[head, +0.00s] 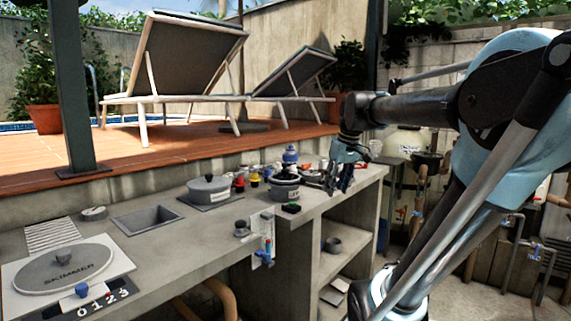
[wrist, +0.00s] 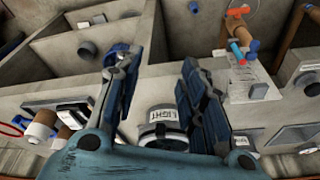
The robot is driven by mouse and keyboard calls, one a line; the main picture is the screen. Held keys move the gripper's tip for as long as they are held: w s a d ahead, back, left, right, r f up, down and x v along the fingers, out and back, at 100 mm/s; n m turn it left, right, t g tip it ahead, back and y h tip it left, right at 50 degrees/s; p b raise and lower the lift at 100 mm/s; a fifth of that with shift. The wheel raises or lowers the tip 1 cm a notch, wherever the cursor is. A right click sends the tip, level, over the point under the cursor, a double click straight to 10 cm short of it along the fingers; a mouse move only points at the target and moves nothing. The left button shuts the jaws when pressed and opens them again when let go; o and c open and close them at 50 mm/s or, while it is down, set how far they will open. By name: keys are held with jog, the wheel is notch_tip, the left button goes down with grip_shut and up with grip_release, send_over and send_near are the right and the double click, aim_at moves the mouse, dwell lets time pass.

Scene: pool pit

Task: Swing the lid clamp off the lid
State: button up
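I cannot make out the lid clamp for certain in either view. A round grey lid with a small dark knob (head: 208,184) sits on a dark square plate on the counter in the head view. To its right is a dark lidded pot (head: 285,188) with a white label. A larger oval lid marked SKIMMER (head: 64,267) lies at the counter's left end. My gripper (head: 340,184) is to the right of the pot, above the counter's right part. In the wrist view, my gripper (wrist: 157,60) is open, with nothing between its fingertips.
Small coloured-capped containers (head: 254,176) and a blue-topped jar (head: 290,155) stand behind the pot. A blue-handled valve panel (head: 263,240) hangs at the counter's front. Open shelves (head: 345,260) lie below.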

jog(key=w+a+r+n+y, duration=0.1)
jog(key=w+a+r+n, duration=0.15)
jog(key=w+r, duration=0.35)
jog(key=w+a+r+n, duration=0.1)
jog(key=w+a+r, duration=0.2)
jog(key=w+r, duration=0.2)
jog(key=n+y, duration=0.1)
jog(key=n, duration=0.2)
send_near(285, 167)
jog(key=x, duration=0.2)
jog(key=w+x, duration=0.1)
jog(key=x, duration=0.4)
jog(key=shift+w+a+f, duration=0.15)
jog(key=shift+w+a, duration=0.1)
jog(key=shift+a, duration=0.15)
